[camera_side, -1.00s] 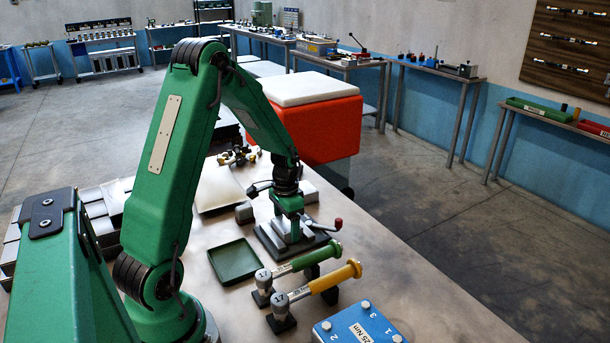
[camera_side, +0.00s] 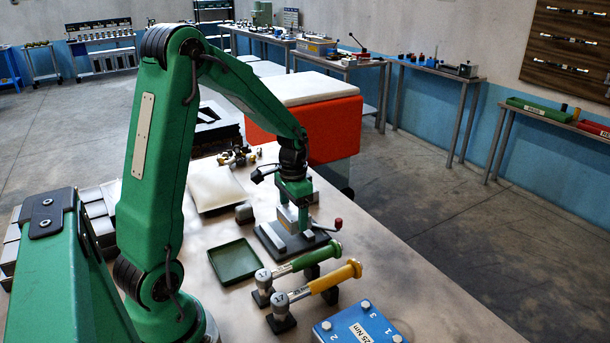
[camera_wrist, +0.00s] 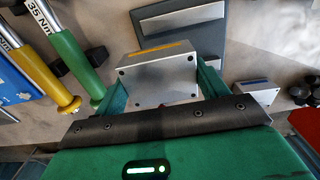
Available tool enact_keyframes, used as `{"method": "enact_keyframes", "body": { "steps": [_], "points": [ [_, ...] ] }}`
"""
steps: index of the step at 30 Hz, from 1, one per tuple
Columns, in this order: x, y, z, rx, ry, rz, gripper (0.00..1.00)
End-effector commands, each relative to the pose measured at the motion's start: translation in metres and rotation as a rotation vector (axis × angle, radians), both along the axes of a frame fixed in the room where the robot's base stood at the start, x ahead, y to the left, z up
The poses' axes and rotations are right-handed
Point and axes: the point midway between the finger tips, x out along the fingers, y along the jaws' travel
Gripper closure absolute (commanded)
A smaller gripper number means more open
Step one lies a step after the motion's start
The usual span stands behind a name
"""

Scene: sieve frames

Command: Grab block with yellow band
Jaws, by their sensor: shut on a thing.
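The block with the yellow band (camera_wrist: 158,75) is pale grey, and the yellow strip runs along its upper edge in the wrist view. My gripper (camera_wrist: 160,88) is shut on it, with a green finger at each side. In the side view my gripper (camera_side: 293,200) holds the pale block (camera_side: 286,216) upright above the dark grey stepped base (camera_side: 268,241). The block looks clear of the base, though the exact gap is hard to judge. The base also shows beyond the block in the wrist view (camera_wrist: 213,40).
A similar block with a blue band (camera_wrist: 257,94) stands beside the base. A green tray (camera_side: 234,260), a green-handled wrench (camera_side: 305,262) and a yellow-handled wrench (camera_side: 335,277) lie in front, near a blue block (camera_side: 357,326).

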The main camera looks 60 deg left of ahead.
Motion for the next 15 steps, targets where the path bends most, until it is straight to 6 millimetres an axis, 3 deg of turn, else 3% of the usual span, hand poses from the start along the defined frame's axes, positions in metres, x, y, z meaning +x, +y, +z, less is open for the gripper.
{"method": "enact_keyframes", "body": {
  "steps": [6,15],
  "points": [
    [0.000,-0.038,0.024,0.001,-0.003,-0.005,0.66],
    [-0.001,-0.069,0.042,0.000,-0.002,-0.002,0.66]
  ]
}}
